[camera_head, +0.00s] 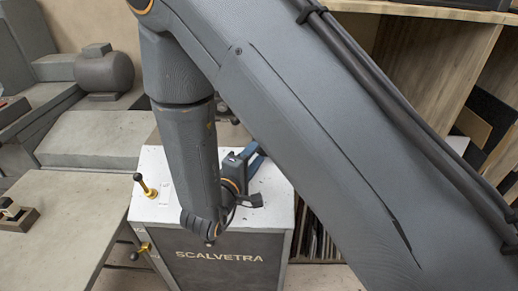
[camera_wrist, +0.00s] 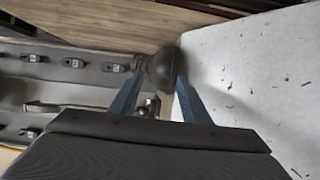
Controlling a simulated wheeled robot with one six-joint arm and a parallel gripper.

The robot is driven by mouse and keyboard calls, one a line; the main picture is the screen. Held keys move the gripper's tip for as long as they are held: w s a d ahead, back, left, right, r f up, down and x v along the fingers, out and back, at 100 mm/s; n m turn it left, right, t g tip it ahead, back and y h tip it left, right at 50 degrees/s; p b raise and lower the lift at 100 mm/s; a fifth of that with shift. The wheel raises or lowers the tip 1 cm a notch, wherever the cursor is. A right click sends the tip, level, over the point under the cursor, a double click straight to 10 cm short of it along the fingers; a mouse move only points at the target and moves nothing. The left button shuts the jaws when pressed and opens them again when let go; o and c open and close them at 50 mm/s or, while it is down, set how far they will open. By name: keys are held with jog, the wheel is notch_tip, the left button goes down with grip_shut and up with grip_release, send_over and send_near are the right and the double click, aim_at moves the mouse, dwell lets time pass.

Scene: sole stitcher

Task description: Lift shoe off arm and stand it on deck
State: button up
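No shoe can be made out in either view; my own arm covers much of the head view. The pale, speckled deck (camera_head: 155,165) is the top of the dark SCALVETRA cabinet, and what looks like the same surface fills the right of the wrist view (camera_wrist: 255,80). My gripper (camera_head: 260,150) is over the back of this top, partly hidden behind my arm. In the wrist view its two blue fingers (camera_wrist: 158,84) are spread apart. A dark rounded part (camera_wrist: 165,66) with a knob shows at and between the fingertips; I cannot tell whether they touch it.
A gold lever with a black knob (camera_head: 145,186) stands on the cabinet top's left. A grey bench (camera_head: 65,225) with a small wooden block (camera_head: 16,215) is at left, a motor (camera_head: 104,70) behind. A grey panel with several fittings (camera_wrist: 75,64) lies left in the wrist view.

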jog(key=shift+s+a+r, duration=0.1)
jog(key=shift+s, duration=0.15)
jog(key=shift+r+p, duration=0.1)
jog(key=shift+p, duration=0.2)
notch_tip(320, 180, up, 7)
jog(key=s+a+p, duration=0.1)
jog(key=s+p, duration=0.1)
jog(key=p, duration=0.6)
jog(key=shift+s+a, duration=0.15)
jog(key=shift+s, duration=0.25)
jog(key=o, duration=0.6)
jog(key=shift+c, duration=0.2)
